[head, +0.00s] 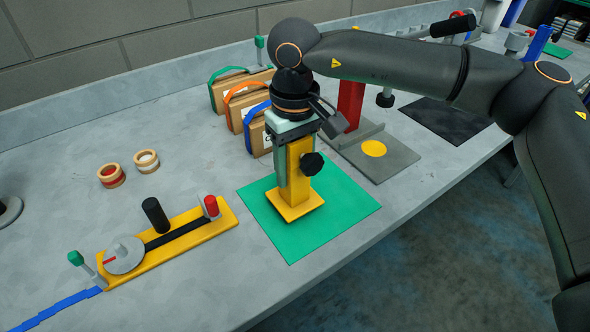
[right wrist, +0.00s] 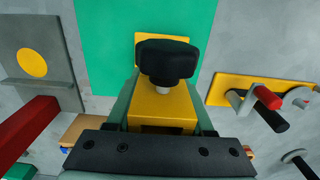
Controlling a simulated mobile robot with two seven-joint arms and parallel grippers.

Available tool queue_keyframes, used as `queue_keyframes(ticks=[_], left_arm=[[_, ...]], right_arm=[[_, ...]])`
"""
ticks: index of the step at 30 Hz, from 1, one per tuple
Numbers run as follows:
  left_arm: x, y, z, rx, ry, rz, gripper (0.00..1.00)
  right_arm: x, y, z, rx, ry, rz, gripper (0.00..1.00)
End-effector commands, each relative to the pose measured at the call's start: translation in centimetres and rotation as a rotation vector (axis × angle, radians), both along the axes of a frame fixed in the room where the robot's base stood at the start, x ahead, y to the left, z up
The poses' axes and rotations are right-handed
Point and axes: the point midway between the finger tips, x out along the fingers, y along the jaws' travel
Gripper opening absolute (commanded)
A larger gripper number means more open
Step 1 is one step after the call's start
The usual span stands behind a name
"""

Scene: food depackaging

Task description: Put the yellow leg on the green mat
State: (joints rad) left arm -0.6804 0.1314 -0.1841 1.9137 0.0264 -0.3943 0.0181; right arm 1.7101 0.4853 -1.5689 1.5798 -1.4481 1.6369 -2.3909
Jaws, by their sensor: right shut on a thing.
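The yellow leg (head: 297,165) stands upright over the green mat (head: 345,205), its square yellow foot low over or on the mat; I cannot tell whether it touches. A black knob (head: 312,163) sticks out of its side. My right gripper (head: 290,145) points down and is shut on the leg's upper part. In the right wrist view the leg (right wrist: 160,108) sits between the green fingers, with its knob (right wrist: 168,60) in front and the green mat (right wrist: 105,45) beyond. My left gripper is in neither view.
A yellow fixture (head: 185,232) with a dial and red knob lies left of the mat. Boxes with coloured straps (head: 233,90) stand behind. A grey plate (head: 385,160) with a yellow disc and red post is at the right. Two tape rolls (head: 112,176) lie at the left.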

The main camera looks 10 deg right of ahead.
Motion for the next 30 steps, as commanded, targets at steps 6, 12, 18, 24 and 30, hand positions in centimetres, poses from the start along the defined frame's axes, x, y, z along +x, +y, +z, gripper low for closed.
queue_keyframes(ticks=[6, 12, 18, 24, 30], left_arm=[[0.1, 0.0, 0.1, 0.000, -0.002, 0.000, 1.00], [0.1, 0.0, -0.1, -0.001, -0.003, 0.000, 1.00], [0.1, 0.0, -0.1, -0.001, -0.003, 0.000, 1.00], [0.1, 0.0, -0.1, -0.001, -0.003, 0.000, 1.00], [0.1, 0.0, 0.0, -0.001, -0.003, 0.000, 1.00]], right_arm=[[0.0, 0.0, -1.3, 0.003, -0.002, 0.000, 0.00], [0.0, 0.0, -1.5, 0.003, -0.002, 0.000, 0.00], [0.0, 0.0, -1.7, 0.001, -0.001, 0.000, 0.67], [0.0, -0.1, -1.7, 0.001, -0.001, 0.000, 0.82], [0.0, -0.1, -1.5, 0.001, -0.001, 0.000, 0.82]])
